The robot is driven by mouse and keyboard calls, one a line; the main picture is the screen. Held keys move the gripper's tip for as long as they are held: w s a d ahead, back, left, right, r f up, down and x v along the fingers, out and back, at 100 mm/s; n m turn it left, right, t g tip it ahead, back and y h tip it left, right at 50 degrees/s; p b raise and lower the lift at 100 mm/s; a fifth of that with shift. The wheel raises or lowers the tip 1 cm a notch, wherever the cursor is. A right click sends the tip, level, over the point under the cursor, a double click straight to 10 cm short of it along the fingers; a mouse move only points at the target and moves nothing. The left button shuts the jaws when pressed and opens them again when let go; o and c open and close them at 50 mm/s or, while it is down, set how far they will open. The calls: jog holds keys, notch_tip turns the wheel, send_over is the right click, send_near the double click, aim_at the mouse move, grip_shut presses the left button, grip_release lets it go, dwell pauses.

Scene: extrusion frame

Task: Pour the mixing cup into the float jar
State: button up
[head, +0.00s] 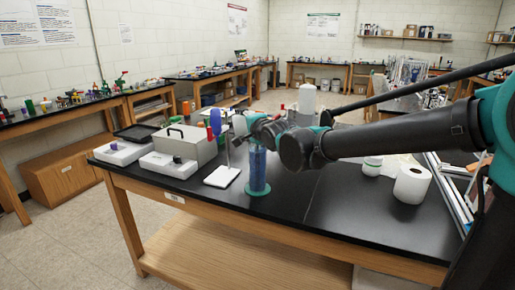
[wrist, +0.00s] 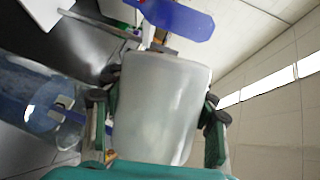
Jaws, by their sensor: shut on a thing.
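My gripper (head: 246,123) is shut on the mixing cup, a pale, translucent cup (wrist: 160,108) that fills the middle of the wrist view between the two fingers. The cup looks tipped against the room; its contents cannot be made out. The float jar (head: 258,172) is a tall clear cylinder of blue liquid on a teal base, standing upright on the black bench. My gripper is just above the jar's top in the head view. In the wrist view the jar (wrist: 48,112) is at the left, apart from the cup, with a small pale object inside its mouth.
A stand with a blue paddle (head: 215,121) and white base (head: 222,177) is close left of the jar; its paddle (wrist: 178,16) also shows in the wrist view. A grey box (head: 186,146) stands further left. A paper roll (head: 411,184) is at right.

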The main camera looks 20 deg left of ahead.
jog(key=shift+w+d+r+m+y+p, duration=0.1)
jog(key=shift+d+r+m+y+p, duration=0.3)
jog(key=shift+m, duration=0.5)
dwell(0.8)
jog(key=shift+r, duration=0.1)
jog(key=shift+a+f+n, duration=0.15)
jog(key=shift+f+n, duration=0.05)
jog(key=shift+n, duration=0.2)
jog(key=shift+s+a+f+n+h, duration=0.2)
jog(key=shift+f+n+h, duration=0.1)
jog(key=shift+n, duration=0.1)
jog(key=shift+a+r+n+h, duration=0.1)
jog(key=shift+r+n+h, duration=0.15)
jog(key=shift+n, duration=0.25)
jog(key=shift+r, duration=0.1)
jog(key=shift+w+h, duration=0.15)
jog(key=shift+h, duration=0.1)
jog(key=shift+n, duration=0.4)
